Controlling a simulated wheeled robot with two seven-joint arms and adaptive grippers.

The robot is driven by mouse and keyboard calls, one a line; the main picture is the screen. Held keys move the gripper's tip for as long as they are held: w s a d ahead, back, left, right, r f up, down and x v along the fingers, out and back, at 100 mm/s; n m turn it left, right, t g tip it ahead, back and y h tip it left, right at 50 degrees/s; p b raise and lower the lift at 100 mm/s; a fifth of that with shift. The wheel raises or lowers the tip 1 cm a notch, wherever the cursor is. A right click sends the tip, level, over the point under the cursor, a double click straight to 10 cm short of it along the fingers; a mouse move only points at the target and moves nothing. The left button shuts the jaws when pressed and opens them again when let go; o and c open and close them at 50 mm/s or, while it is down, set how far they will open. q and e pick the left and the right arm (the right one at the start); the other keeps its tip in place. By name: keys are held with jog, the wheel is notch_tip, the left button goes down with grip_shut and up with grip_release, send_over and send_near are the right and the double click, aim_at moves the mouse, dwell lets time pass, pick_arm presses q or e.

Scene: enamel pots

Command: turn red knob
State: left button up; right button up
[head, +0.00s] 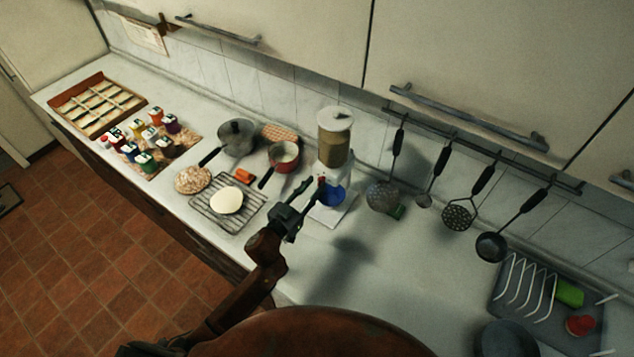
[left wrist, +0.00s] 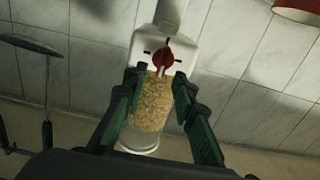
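The red knob (head: 321,181) is on the front of a white dispenser (head: 335,118) whose clear container holds tan grain. In the left wrist view the scene appears upside down, with the knob (left wrist: 163,55) above the grain container (left wrist: 152,103). My left gripper (head: 312,190) is in front of the dispenser, close to the knob. Its two green-padded fingers (left wrist: 158,78) are spread apart with nothing held between them. The knob appears between and just beyond the fingertips; I cannot tell whether they touch it. My right gripper is not in view.
A blue vessel (head: 333,195) stands under the dispenser. A red pot (head: 284,158), a grey pot (head: 237,136) and a wire rack (head: 215,212) are left of it. Utensils hang from a rail (head: 480,150) at right. The counter (head: 385,260) right of my gripper is mostly clear.

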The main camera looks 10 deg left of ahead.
aim_at(321, 181)
pick_arm(q)
jog(key=shift+x, duration=1.1)
grip_shut()
